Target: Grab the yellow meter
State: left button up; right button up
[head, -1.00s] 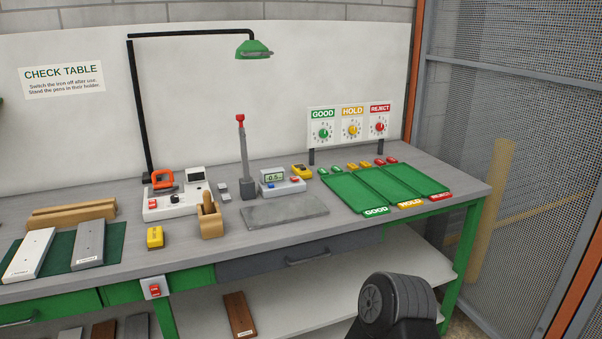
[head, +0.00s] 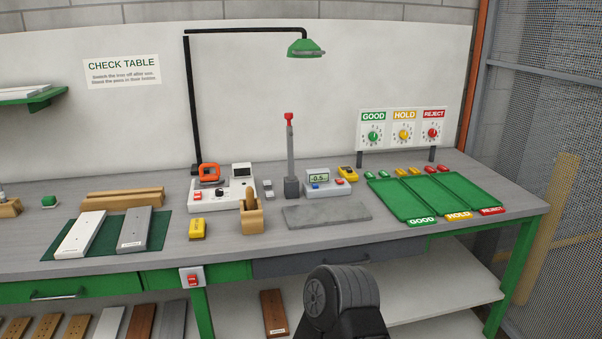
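A small yellow device with a dark face (head: 347,174), which looks like a meter, lies on the bench just behind the right end of the grey scale-like unit (head: 325,191) with a small display. Another small yellow block-shaped thing (head: 197,229) stands near the front edge, left of the wooden holder (head: 251,217); I cannot tell for certain which of the two is the meter. Neither of my grippers is in view. A dark rounded part, likely of my own arm, shows at the bottom middle, in front of the bench.
Green trays (head: 437,196) marked GOOD, HOLD and REJECT lie at the right of the bench (head: 300,238). A tall post with a red top (head: 290,150) and a grey slab (head: 327,215) are mid-bench. A green lamp (head: 306,48) hangs above. Boards on a green mat (head: 153,251) lie left.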

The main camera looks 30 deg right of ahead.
aim_at(352, 177)
jog(key=k+l+u, duration=0.1)
jog(key=l+u, duration=0.15)
jog(key=l, duration=0.15)
jog(key=k+l+u, duration=0.1)
jog(key=l+u, duration=0.15)
jog(key=l, duration=0.15)
jog(key=k+l+u, duration=0.2)
jog(key=l, duration=0.15)
jog(key=k+l+u, duration=0.1)
jog(key=l+u, duration=0.15)
jog(key=k+l, duration=0.2)
jog(key=l, duration=0.2)
jog(key=k+l, duration=0.2)
jog(key=l, duration=0.15)
jog(key=k+l+u, duration=0.1)
jog(key=l, duration=0.3)
jog(key=k+l, duration=0.3)
jog(key=l, duration=0.1)
